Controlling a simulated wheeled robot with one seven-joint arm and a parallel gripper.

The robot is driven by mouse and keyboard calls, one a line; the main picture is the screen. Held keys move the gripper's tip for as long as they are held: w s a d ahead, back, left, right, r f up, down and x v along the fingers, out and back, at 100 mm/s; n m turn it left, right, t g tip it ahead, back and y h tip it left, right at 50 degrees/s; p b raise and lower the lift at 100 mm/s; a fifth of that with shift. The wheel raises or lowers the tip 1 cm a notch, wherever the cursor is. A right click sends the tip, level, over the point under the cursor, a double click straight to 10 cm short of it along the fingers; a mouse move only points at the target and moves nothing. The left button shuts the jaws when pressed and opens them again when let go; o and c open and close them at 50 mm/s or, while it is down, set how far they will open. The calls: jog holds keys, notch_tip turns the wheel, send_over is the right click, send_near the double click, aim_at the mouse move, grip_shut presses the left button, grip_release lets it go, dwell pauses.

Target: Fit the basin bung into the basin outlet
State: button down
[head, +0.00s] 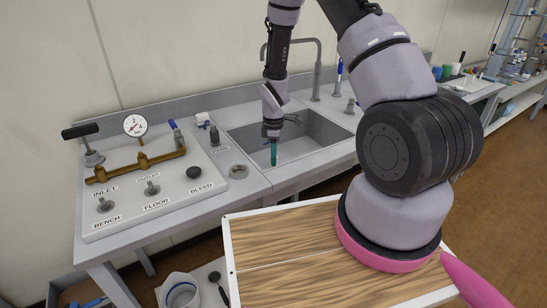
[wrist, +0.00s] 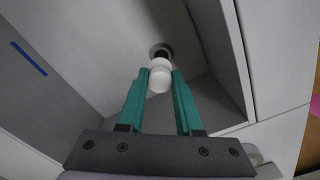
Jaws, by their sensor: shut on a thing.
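My gripper (head: 273,155) reaches down into the metal basin (head: 318,131) in the head view. In the wrist view my gripper (wrist: 160,76) has its two teal fingers closed on a white rounded bung (wrist: 159,80). The basin outlet (wrist: 160,49), a grey ring with a dark centre, shows just beyond the bung. The bung overlaps the near side of the outlet in this view, and I cannot tell whether they touch. The bung and the outlet cannot be made out in the head view.
A curved tap (head: 317,68) stands behind the basin. To the left is a white panel (head: 140,205) with a gauge (head: 135,125), brass pipe and several knobs. A wood-topped board (head: 285,250) lies in front. The basin walls surround my gripper.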

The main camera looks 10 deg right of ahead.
jog(key=shift+s+a+f+n, duration=0.1)
jog(key=shift+a+f+n, duration=0.2)
jog(key=shift+n, duration=0.1)
jog(key=shift+f, duration=2.05)
jog(key=shift+f, duration=1.1)
jog(key=c, duration=0.5)
grip_release()
